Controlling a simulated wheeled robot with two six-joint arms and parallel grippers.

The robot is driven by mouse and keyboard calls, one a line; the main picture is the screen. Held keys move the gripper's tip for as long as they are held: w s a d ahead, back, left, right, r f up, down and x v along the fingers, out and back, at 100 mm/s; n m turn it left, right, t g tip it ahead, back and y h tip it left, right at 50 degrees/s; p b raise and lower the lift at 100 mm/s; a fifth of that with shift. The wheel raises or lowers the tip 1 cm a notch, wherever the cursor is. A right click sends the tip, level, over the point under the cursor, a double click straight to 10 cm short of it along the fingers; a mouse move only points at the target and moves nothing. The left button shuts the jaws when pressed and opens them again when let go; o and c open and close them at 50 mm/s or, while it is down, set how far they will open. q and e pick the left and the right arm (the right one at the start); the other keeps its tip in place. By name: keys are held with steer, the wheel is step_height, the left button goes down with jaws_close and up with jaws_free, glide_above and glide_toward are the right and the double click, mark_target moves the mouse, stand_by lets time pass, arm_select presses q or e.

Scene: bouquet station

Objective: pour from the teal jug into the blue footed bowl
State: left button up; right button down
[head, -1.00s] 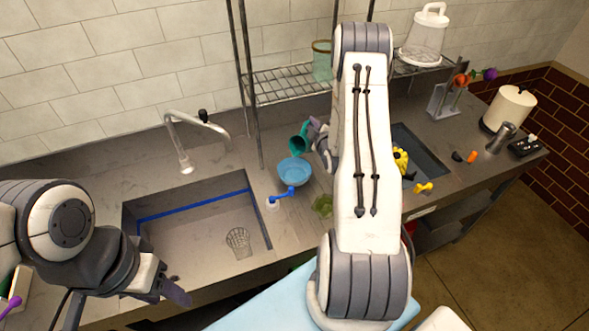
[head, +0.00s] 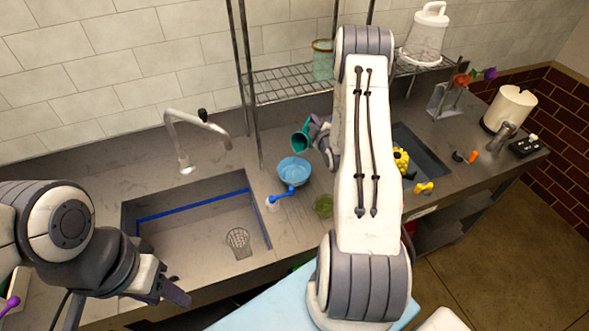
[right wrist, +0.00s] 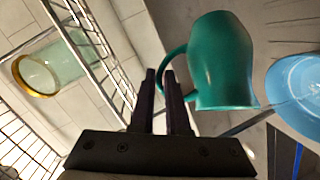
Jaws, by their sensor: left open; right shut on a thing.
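The teal jug (head: 301,139) is tilted, its mouth toward the blue footed bowl, up and slightly right of it in the head view. My right gripper (head: 318,127) is shut on the jug's handle; the jug also shows in the right wrist view (right wrist: 222,62), beside the fingers (right wrist: 160,78). The blue footed bowl (head: 294,171) stands on the counter right of the sink, and part of it shows in the right wrist view (right wrist: 298,92). I cannot make out a stream between jug and bowl. My left gripper (head: 172,298) is open and empty near the sink's front edge.
The sink (head: 185,235) with a mesh cup (head: 238,242) lies left of the bowl. A wire shelf (head: 290,82) with a glass jar (head: 322,60) is behind.

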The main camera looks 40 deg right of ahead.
stand_by(0.7)
steer(key=shift+r, duration=0.2)
steer(key=d+m+g+p, duration=0.1)
steer(key=p, duration=0.1)
steer(key=d+m+g+y+p, duration=0.1)
steer(key=d+p, duration=0.1)
steer(key=shift+w+d+r+y, duration=0.15)
steer(key=shift+d+y, duration=0.1)
steer(key=shift+y, duration=0.05)
steer(key=shift+f, duration=0.3)
steer(key=shift+w+d+m+g+y+p, duration=0.1)
steer(key=shift+d+m+g+y+p, duration=0.25)
steer(key=shift+g+y+p, duration=0.1)
steer(key=shift+d+f, duration=0.1)
steer(key=shift+f, duration=0.15)
stand_by(0.7)
